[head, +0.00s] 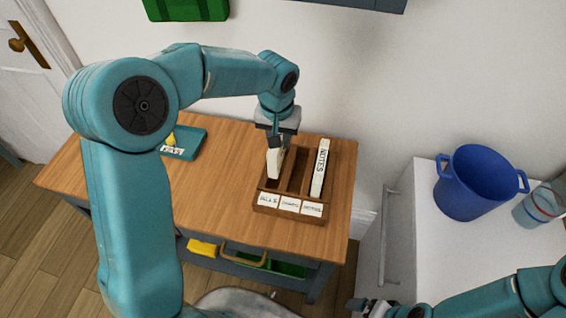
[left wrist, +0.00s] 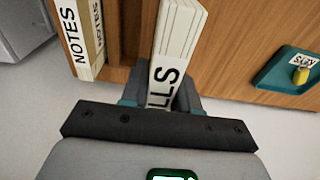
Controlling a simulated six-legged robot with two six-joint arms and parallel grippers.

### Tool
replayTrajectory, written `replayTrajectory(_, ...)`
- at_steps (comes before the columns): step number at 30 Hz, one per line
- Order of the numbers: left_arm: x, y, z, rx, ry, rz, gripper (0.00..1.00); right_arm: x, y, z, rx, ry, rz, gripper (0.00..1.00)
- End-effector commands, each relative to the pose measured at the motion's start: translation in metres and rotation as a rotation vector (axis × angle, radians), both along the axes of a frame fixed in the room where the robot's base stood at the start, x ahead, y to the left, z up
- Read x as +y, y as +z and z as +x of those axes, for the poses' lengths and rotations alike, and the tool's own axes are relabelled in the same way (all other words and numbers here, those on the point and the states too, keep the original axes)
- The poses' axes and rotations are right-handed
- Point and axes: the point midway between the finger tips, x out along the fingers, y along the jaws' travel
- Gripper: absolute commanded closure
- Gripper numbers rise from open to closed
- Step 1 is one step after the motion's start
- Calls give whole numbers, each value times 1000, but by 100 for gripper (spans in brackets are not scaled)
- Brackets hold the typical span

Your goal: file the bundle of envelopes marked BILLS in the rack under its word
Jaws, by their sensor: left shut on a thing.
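The wooden rack (head: 262,208) stands on the table with three slots and three word cards at its front. The left card (head: 269,200) reads BILLS; the middle and right cards are too small to read surely. My left gripper (head: 275,138) is shut on the white envelope bundle (head: 274,162), held upright at the rack's left slot; I cannot tell how deep its lower end sits. In the left wrist view the bundle (left wrist: 178,45) shows the letters LLS between the fingers (left wrist: 160,100). My right gripper (head: 372,307) is low at the right, its opening unclear.
A bundle marked NOTES (head: 320,168) stands in the right slot; the middle slot looks empty. A teal tray (head: 186,145) with a yellow object lies on the table's left. A blue bucket (head: 470,185) stands on the white cabinet (head: 425,235) at right.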

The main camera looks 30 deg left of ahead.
Motion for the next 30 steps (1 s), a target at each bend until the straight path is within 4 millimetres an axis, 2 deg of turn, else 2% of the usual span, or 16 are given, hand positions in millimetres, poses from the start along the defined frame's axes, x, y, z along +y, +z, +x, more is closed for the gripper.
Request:
replayTrajectory(3,1,-23,-1,4,0,0,100,0,2,0,0,1,0,0)
replayTrajectory(8,1,-42,0,2,2,-1,100,0,3,0,0,1,0,0)
replayTrajectory(13,-1,-68,1,3,0,0,100,0,5,0,0,0,0,0)
replayTrajectory(27,-3,-79,2,-1,0,-1,100,0,-1,0,0,0,0,0)
replayTrajectory(28,-3,-77,2,0,0,-1,60,0,1,0,0,0,0,0)
replayTrajectory(30,-3,-77,2,0,0,-1,45,0,1,0,0,0,0,0)
